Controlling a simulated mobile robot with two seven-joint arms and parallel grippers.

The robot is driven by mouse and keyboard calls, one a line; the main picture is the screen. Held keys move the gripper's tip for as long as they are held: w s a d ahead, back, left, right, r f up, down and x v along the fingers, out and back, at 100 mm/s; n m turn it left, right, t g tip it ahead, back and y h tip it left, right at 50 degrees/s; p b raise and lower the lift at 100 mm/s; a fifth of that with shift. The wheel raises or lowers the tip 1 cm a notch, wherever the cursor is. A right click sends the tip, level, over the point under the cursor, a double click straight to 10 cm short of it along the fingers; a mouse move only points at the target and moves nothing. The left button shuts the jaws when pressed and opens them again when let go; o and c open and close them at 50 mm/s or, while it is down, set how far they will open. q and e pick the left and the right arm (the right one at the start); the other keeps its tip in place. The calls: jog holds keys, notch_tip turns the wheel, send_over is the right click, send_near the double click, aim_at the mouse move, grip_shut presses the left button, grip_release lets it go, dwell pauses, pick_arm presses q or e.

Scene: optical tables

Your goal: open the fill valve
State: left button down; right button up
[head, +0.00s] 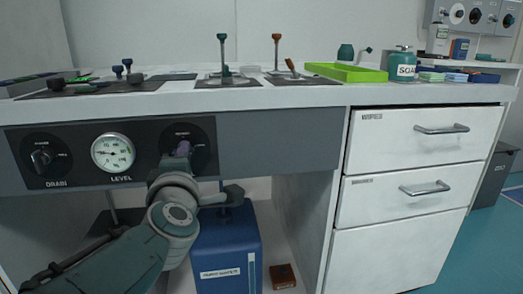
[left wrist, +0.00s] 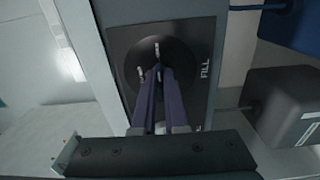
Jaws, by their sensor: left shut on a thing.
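The fill valve is a dark round knob (left wrist: 130,57) on a dark plate marked FILL in the left wrist view. In the head view, my gripper mostly covers it at the right end of the panel under the counter. My left gripper (left wrist: 157,72) has its two purple-grey fingers close together on the knob's raised grip, shut on it. In the head view my left gripper (head: 182,150) reaches up from below to the knob. The knob's exact turn angle is hard to tell. My right gripper is not in view.
Left of the fill valve are the LEVEL gauge (head: 113,153) and the DRAIN knob (head: 43,158). A blue container (head: 226,248) stands below the panel, close to my left arm. White drawers (head: 420,137) are at the right. The counter above holds a green tray (head: 347,72) and several upright fittings.

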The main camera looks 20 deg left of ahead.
pick_arm(q)
jog(key=c, duration=1)
grip_release()
jog(key=shift+o, duration=0.2)
jog(key=p+v, duration=0.3)
jog(key=v, duration=0.7)
jog(key=shift+p, duration=0.3)
